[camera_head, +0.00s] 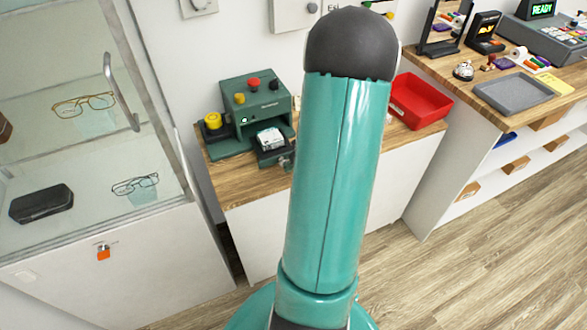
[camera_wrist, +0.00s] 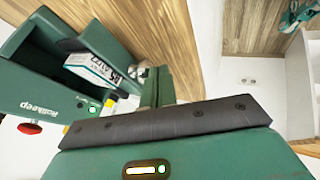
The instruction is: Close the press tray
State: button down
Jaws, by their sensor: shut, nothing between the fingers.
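The green press (camera_head: 255,98) stands on a wooden counter, with red, orange and yellow buttons on it. Its dark tray (camera_head: 272,158) sticks out at the front and holds a white labelled item (camera_head: 270,138). In the wrist view the press (camera_wrist: 32,85) is at the left, and the labelled item (camera_wrist: 92,70) lies in the tray beside my fingers. My gripper (camera_wrist: 158,72) is shut and empty, its fingertips close to the tray's front end; I cannot tell whether they touch. My arm hides the gripper in the head view.
A red bin (camera_head: 420,100) stands on the counter (camera_head: 232,190) to the right of the press. A glass case (camera_head: 85,110) with glasses stands at the left. A second counter at the right holds a grey tray (camera_head: 508,98) and several small items.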

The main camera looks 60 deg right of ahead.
aim_at(274, 139)
jog(key=w+d, duration=0.2)
jog(key=w, duration=0.1)
jog(key=w+d, duration=0.2)
jog(key=w, duration=0.2)
jog(key=w+d, duration=0.2)
jog(key=w, duration=0.2)
jog(key=shift+d, duration=0.2)
jog(key=shift+w+d, duration=0.15)
jog(key=shift+w+r, duration=0.1)
